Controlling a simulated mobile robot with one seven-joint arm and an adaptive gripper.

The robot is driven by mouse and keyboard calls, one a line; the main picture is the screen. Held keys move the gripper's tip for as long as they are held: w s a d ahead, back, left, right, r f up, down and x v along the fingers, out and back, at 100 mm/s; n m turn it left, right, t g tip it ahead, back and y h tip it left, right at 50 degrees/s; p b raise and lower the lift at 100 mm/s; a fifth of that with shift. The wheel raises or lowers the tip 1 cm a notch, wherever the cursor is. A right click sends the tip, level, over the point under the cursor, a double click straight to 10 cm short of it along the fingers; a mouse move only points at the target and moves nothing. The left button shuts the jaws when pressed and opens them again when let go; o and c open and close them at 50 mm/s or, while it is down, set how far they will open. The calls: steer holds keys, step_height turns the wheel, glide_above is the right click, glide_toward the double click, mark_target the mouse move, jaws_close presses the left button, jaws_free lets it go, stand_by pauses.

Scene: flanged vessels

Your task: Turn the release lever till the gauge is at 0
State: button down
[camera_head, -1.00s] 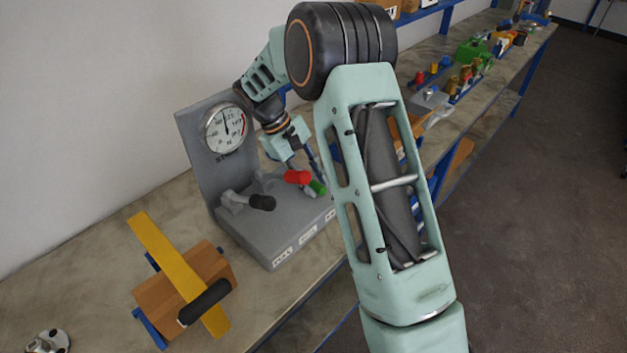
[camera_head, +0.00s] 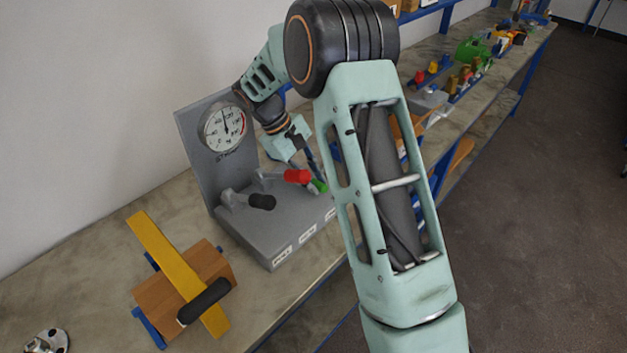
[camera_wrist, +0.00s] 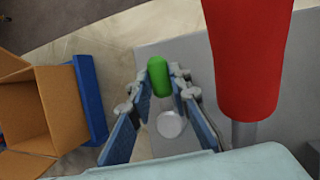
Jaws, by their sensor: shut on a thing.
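The grey stand has a round white gauge (camera_head: 222,127) on its upright plate. Its needle points nearly straight up, well away from the low end of the scale; the exact figure is too small to read. Three levers stand on the base: one with a black grip (camera_head: 262,202), one with a red grip (camera_head: 297,176), one with a green grip (camera_head: 320,186). My gripper (camera_head: 315,174) is at the green one, partly hidden by my arm. In the wrist view my gripper (camera_wrist: 160,92) is shut on the green grip (camera_wrist: 168,78), with the red grip (camera_wrist: 250,55) close at right.
Small labels on the base front are unreadable. An open cardboard box (camera_wrist: 38,105) beside a blue bin shows in the wrist view. Other fittings stand farther along the bench.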

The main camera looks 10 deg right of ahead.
steer(key=n+t, duration=0.1)
steer(key=n, duration=0.1)
steer(key=w+d+n+t+b, duration=0.1)
steer(key=n, duration=0.1)
steer(key=shift+w+d, duration=0.15)
steer(key=shift+w, duration=0.05)
steer(key=shift+w+d+n+t, duration=0.1)
steer(key=shift+w+n+t, duration=0.15)
steer(key=shift+n, duration=0.4)
steer(key=shift+w+d+n+t, duration=0.1)
steer(key=shift+w+n+t, duration=0.15)
steer(key=shift+n, duration=0.4)
steer(key=c, duration=2.1)
jaws_free()
steer(key=shift+o, duration=0.3)
steer(key=shift+r, duration=0.1)
steer(key=v, duration=1.2)
steer(key=shift+c, duration=0.4)
